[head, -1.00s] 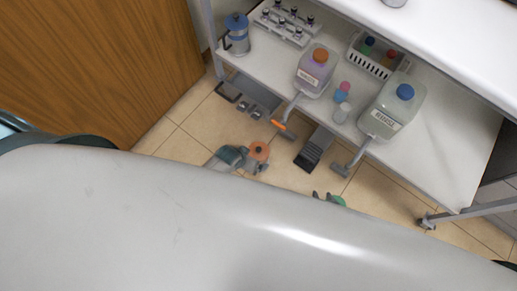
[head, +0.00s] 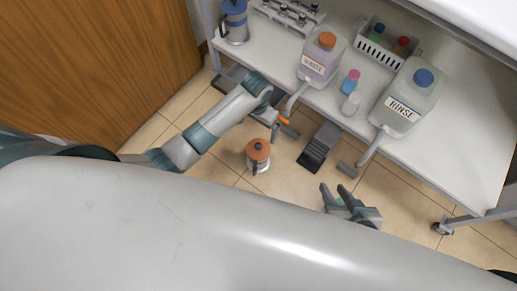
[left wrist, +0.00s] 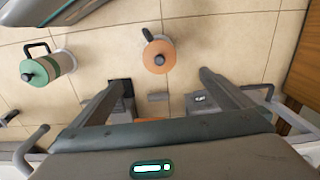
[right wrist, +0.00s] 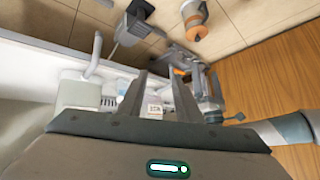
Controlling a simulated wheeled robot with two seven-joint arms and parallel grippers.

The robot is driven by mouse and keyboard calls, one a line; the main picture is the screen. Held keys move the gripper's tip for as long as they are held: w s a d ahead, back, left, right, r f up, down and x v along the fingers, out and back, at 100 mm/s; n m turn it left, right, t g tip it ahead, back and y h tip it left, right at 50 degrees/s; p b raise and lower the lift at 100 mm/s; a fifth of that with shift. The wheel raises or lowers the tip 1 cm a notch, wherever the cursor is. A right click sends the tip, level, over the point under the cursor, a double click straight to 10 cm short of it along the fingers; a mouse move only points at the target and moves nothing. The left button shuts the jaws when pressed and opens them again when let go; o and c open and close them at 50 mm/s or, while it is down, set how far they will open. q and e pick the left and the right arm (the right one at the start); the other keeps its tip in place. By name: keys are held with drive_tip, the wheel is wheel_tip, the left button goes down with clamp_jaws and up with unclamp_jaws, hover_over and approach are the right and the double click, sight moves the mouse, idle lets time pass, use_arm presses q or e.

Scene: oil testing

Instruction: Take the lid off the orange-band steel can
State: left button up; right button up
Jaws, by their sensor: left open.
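The orange-band steel can (head: 258,158) stands upright on the tiled floor with its orange lid and dark knob on top. It also shows ahead of the fingers in the left wrist view (left wrist: 160,57). My left gripper (head: 277,125) is above and right of the can in the head view, beside the waste bottle's spout, apart from the can. Its fingers are wide apart and empty in the left wrist view (left wrist: 162,92). My right gripper (head: 337,190) is open and empty, right of the can; its fingers are spread in the right wrist view (right wrist: 160,80).
A green-lidded can (left wrist: 45,70) stands left of the orange one in the left wrist view. A white shelf (head: 420,165) holds a waste bottle (head: 320,60), a rinse bottle (head: 408,100), a basket (head: 372,52) and a blue-banded can (head: 235,22). A foot pedal (head: 320,145) lies on the floor.

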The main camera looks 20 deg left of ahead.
use_arm(q)
drive_tip(key=shift+f, duration=0.1)
use_arm(e)
drive_tip(key=shift+w, duration=0.1)
use_arm(q)
drive_tip(key=b, duration=0.2)
hover_over(258, 146)
wheel_tip(258, 146, down, 6)
wheel_tip(258, 146, down, 6)
drive_tip(key=shift+a+r+b, duration=0.1)
drive_tip(key=shift+r+b, duration=0.15)
drive_tip(key=shift+b, duration=0.95)
drive_tip(key=shift+f, duration=0.25)
use_arm(e)
drive_tip(key=w+a+r+t+y, duration=0.1)
drive_tip(key=w+a+r+t, duration=0.1)
drive_tip(key=r+t, duration=0.2)
drive_tip(key=w+a+r+t+y, duration=0.2)
drive_tip(key=r+t, duration=0.3)
drive_tip(key=r, duration=0.4)
drive_tip(key=shift+w+a+r+n, duration=0.3)
drive_tip(key=shift+w+a, duration=0.05)
drive_tip(key=shift+w, duration=0.4)
use_arm(q)
drive_tip(key=shift+f, duration=0.15)
use_arm(e)
drive_tip(key=shift+r+t, duration=0.1)
drive_tip(key=shift+t, duration=0.2)
